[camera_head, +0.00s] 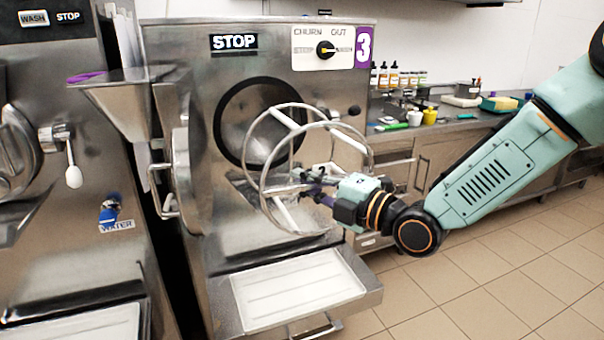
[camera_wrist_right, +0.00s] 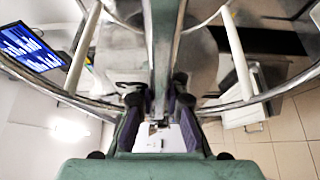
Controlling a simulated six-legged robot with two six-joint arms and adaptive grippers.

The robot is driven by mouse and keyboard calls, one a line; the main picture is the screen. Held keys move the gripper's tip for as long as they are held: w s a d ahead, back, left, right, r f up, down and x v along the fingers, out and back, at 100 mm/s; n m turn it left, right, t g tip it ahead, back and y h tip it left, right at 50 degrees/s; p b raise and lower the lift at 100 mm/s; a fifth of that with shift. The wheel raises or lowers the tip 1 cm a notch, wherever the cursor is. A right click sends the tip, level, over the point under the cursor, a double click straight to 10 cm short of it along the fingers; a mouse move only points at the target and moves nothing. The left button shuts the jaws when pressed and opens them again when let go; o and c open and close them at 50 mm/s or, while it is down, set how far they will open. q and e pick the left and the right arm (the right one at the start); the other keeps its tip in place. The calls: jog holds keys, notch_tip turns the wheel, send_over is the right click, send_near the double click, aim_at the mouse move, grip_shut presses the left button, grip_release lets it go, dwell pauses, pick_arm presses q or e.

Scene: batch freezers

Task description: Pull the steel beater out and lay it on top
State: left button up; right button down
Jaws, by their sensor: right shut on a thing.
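The steel beater (camera_head: 285,118), an open cage of rings and pale bars, is in front of freezer 3 (camera_head: 235,62). It overlaps the right part of the round dark-rimmed barrel opening (camera_head: 232,118) in the head view and appears to be outside it. My right gripper (camera_head: 313,186) is shut on the beater at its near side, above the front shelf. In the right wrist view, the fingers (camera_wrist_right: 160,106) close on a central bar of the beater (camera_wrist_right: 164,50), with rings on both sides. The freezer's flat steel top (camera_head: 262,20) is bare where visible. My left gripper is out of view.
The freezer's door (camera_head: 190,165) stands open at the left, beside a steel funnel (camera_head: 120,95). A white drip tray (camera_head: 297,288) juts out below. A second freezer (camera_head: 55,110) stands left. A counter (camera_head: 465,125) with bottles and cups is at right. The tiled floor at right is clear.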

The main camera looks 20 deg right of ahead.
jog(key=shift+s+r+p, duration=0.2)
jog(key=shift+s+p, duration=1.25)
jog(key=shift+s, duration=0.3)
jog(key=p, duration=1)
send_near(306, 186)
jog(key=shift+s+a, duration=1.65)
jog(key=shift+a, duration=0.45)
jog(key=shift+s+f+p, duration=0.2)
jog(key=shift+s+p, duration=0.65)
jog(key=shift+s, duration=0.55)
